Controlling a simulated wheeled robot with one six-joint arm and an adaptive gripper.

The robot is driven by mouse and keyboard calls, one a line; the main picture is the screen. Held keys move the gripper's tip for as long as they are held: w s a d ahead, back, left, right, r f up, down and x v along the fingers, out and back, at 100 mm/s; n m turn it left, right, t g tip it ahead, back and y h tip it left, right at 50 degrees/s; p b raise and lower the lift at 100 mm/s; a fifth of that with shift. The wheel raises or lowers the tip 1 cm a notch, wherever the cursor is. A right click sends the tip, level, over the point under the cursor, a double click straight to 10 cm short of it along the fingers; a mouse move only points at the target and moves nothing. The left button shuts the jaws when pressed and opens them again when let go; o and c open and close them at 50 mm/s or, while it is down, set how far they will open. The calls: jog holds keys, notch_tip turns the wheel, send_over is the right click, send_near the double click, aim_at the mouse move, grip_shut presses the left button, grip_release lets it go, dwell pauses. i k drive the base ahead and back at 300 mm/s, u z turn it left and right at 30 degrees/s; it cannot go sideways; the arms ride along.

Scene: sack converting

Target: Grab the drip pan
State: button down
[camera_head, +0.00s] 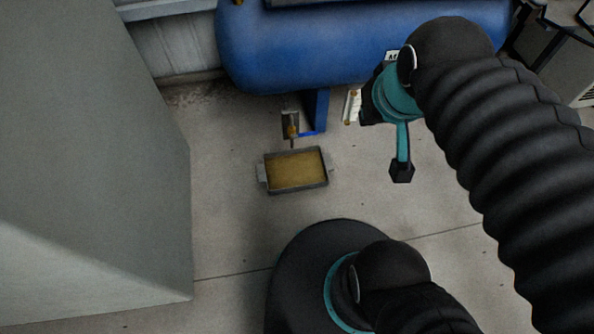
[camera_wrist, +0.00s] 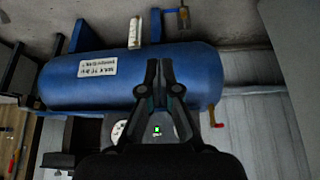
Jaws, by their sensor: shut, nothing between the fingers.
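The drip pan (camera_head: 298,187) is a shallow grey rectangular tray with a tab at each short end and a yellow-brown surface inside. It lies on the concrete floor in the head view, just in front of the blue tank's leg and below a small brass drain valve (camera_head: 292,130). My gripper (camera_head: 401,174) is to the right of the pan in the head view, apart from it. In the wrist view its two dark fingers (camera_wrist: 158,68) are together with nothing between them, in front of the blue tank. I cannot make out the pan in the wrist view.
The blue tank (camera_head: 350,45) spans the back, low over the floor behind the pan; it also fills the wrist view's middle (camera_wrist: 90,90). A large grey cabinet (camera_head: 95,170) stands left. A white item (camera_head: 352,106) is by the tank leg. Floor around the pan's front is clear.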

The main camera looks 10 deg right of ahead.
aim_at(303, 168)
jog(key=z, duration=1.3)
jog(key=k, duration=1.15)
jog(key=u, duration=1.95)
jog(key=i, duration=0.5)
jog(key=z, duration=0.05)
